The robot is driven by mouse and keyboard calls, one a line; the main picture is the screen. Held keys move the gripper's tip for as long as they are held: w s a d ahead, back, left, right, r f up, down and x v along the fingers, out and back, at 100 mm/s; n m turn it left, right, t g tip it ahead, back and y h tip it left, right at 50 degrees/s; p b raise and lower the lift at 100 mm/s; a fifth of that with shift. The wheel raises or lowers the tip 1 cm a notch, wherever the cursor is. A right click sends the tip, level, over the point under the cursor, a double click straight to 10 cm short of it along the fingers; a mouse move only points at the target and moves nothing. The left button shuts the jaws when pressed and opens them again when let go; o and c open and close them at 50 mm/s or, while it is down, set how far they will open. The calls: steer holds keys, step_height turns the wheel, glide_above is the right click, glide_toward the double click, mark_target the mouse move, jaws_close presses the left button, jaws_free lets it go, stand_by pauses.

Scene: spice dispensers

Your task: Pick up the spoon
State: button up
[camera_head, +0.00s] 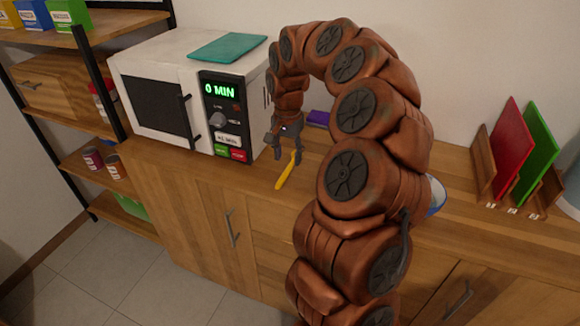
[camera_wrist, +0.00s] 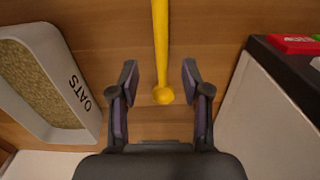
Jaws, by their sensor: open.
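In the wrist view the spoon (camera_wrist: 161,40) runs from the top edge down to a rounded yellow end between my fingers. My gripper (camera_head: 287,158) points down over the counter at the spoon. In the wrist view my gripper (camera_wrist: 160,74) is open, with one finger on each side of the spoon and gaps on both sides. I cannot tell how high the fingertips are above the counter.
The white microwave (camera_head: 150,62) stands close to the left of my gripper. A container labelled OATS (camera_wrist: 50,85) is on the other side. A purple item (camera_head: 318,118) lies behind. Red (camera_head: 510,150) and green (camera_head: 537,150) boards stand at the right.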

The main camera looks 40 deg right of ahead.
mark_target(287, 170)
steer(key=shift+a+f+p, duration=0.15)
steer(key=shift+f+p, duration=0.05)
steer(key=shift+f, duration=0.95)
steer(key=shift+a+f+p, duration=0.1)
steer(key=shift+f+p, duration=0.05)
steer(key=shift+f, duration=0.95)
jaws_close()
